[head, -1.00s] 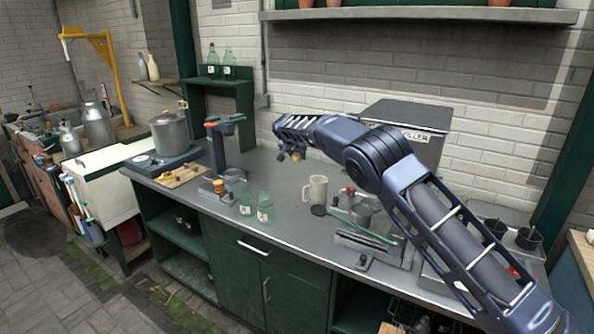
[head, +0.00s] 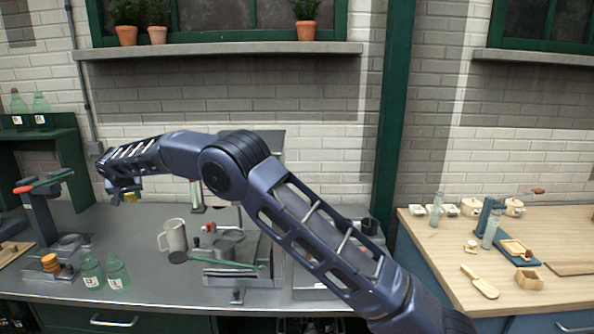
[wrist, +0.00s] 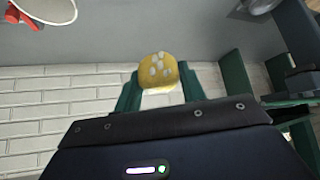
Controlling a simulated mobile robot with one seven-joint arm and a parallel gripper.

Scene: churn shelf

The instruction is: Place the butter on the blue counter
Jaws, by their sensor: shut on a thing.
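My gripper (head: 124,194) is at the left in the head view, raised above the grey counter. It is shut on the butter (head: 131,197), a small yellow piece. In the wrist view the butter (wrist: 159,70) shows a pale pattern on its face and sits between the green fingers (wrist: 160,92). The blue counter (head: 398,262) stands at the right in the head view, with a light wood top (head: 445,263) and a blue side. My gripper is far to the left of it.
The wood top holds a green stand (head: 489,222), small pots, a wooden paddle (head: 481,283) and a small wooden box (head: 529,279). Its front left part is bare. On the grey counter (head: 180,285) stand a mug (head: 174,236) and glass bottles (head: 117,270). A green post (head: 391,130) rises between the counters.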

